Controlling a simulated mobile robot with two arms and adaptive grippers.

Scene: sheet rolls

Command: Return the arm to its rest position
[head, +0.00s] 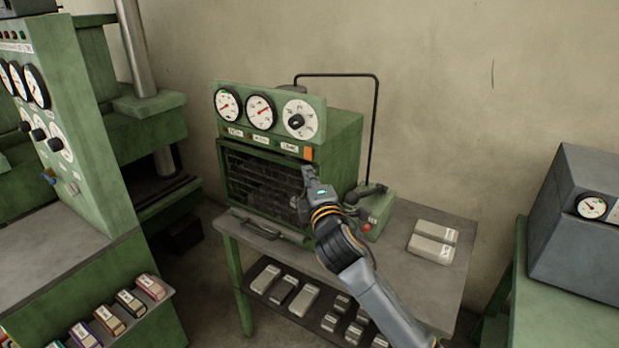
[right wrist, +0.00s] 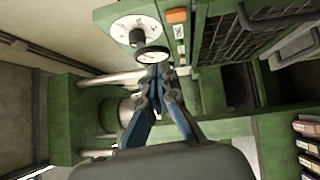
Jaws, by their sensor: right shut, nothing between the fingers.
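My right arm (head: 365,290) reaches in from the lower right of the head view. My right gripper (head: 307,178) is in front of the right side of a green machine with a dark grille front (head: 262,180). In the right wrist view the gripper fingers (right wrist: 158,78) are together with nothing between them. I cannot tell from these views whether the gripper touches the machine. My left gripper is in neither view.
The machine, with dials on its top panel (head: 268,112), stands on a table (head: 400,260). Two pale grey blocks (head: 432,243) lie at the table's right. A larger green machine (head: 75,130) stands at the left and a grey box (head: 580,225) at the right.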

